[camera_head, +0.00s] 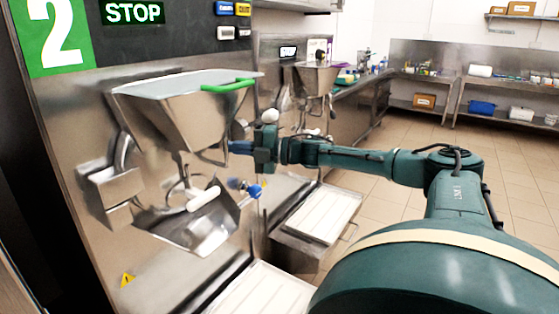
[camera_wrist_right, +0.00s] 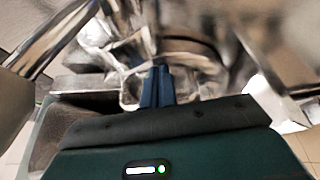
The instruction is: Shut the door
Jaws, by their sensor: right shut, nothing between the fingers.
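The nearer batch freezer (camera_head: 70,190), marked 2, stands on the left in the head view. Its metal hopper (camera_head: 175,118) has a green handle (camera_head: 228,85). Below the hopper is the metal front assembly, which I take to be the door (camera_head: 172,222), with a white handle (camera_head: 203,199) and a blue knob (camera_head: 254,191). I cannot tell how far the door stands open. My right gripper (camera_head: 232,147) is shut and empty, just right of the hopper and above the blue knob. Its blue fingers (camera_wrist_right: 158,84) are together in the wrist view, before blurred metal parts. My left gripper is out of view.
A second freezer with its hopper (camera_head: 315,78) stands behind my right gripper. White trays (camera_head: 318,213) lie on metal stands below the machines. A counter runs along the back wall, with a blue bin (camera_head: 481,107) on its lower shelf. The tiled floor (camera_head: 410,130) is open at right.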

